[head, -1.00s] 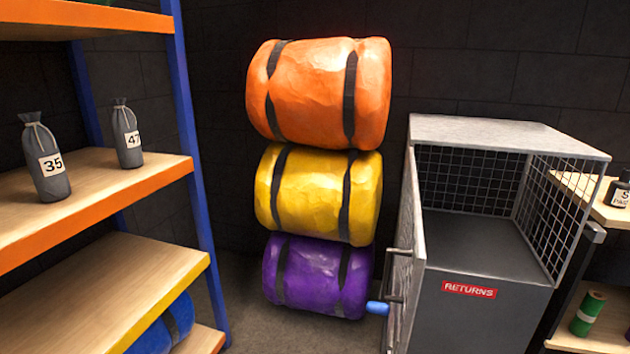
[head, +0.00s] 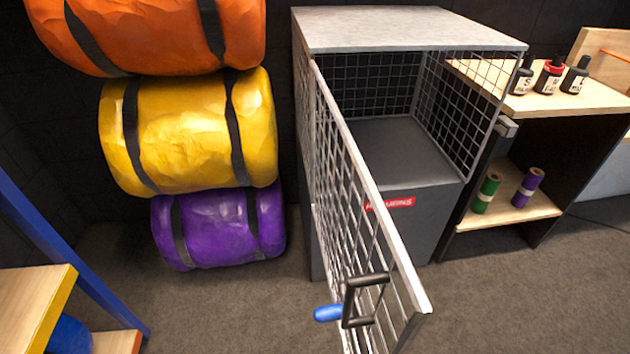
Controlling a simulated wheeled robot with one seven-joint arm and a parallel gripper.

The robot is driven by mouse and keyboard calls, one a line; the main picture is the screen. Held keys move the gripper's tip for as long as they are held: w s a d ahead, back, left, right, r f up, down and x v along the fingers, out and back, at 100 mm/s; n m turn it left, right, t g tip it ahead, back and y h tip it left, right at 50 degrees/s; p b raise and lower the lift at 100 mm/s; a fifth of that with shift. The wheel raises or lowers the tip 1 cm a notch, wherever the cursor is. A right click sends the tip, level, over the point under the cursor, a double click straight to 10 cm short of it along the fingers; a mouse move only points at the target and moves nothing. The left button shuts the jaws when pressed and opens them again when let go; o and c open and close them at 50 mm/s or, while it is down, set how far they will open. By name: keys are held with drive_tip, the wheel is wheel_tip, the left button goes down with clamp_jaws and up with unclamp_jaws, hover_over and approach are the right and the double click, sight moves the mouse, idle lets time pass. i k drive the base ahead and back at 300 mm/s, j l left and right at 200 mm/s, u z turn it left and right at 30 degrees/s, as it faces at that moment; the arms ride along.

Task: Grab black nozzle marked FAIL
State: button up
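No nozzle marked FAIL can be made out. On the wooden shelf at the right stand three small black bottle-like items with pale labels, the left one (head: 523,75), the middle one with red on it (head: 548,75) and the right one (head: 575,75). Their labels are too small to read, and I cannot tell whether any is a nozzle. My gripper is not in view.
Orange, yellow (head: 185,130) and purple rolls are stacked at left. Green (head: 487,193) and purple tubes stand on the lower right shelf (head: 510,212). Carpet is clear at right.

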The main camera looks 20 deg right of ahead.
sight(546, 83)
drive_tip(key=i, duration=0.15)
drive_tip(key=z, duration=1.45)
drive_tip(key=i+l+u, duration=0.6)
drive_tip(key=i+l, duration=0.2)
drive_tip(key=i+l+u, duration=0.25)
drive_tip(key=l, duration=0.35)
drive_tip(key=i+l, duration=0.1)
drive_tip(key=i, duration=0.35)
